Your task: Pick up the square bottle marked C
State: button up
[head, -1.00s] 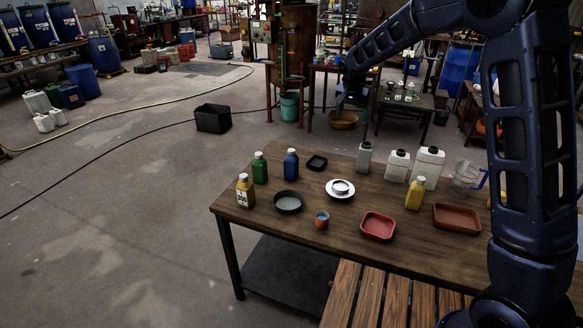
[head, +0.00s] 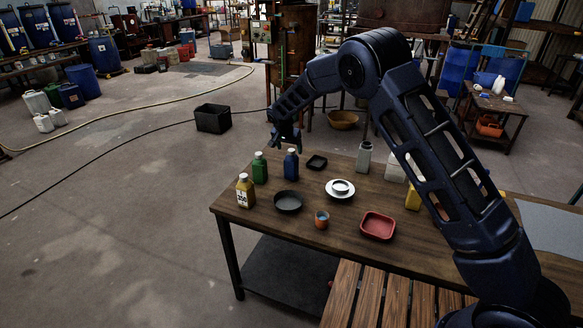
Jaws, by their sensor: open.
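Several bottles stand upright on the wooden table; I cannot read a letter C on any of them. A grey bottle (head: 364,159) stands at the back edge. A white bottle (head: 393,172) and another yellow bottle (head: 413,197) are partly hidden by my arm. My gripper (head: 285,147) is open and empty, pointing down, just above and slightly left of the blue bottle's cap in the picture.
My arm covers the table's right part. A slatted bench (head: 370,297) stands in front.

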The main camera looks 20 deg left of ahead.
aim_at(290, 155)
jog(key=x, duration=0.9)
jog(key=shift+s+a, duration=0.15)
jog(key=c, duration=1.4)
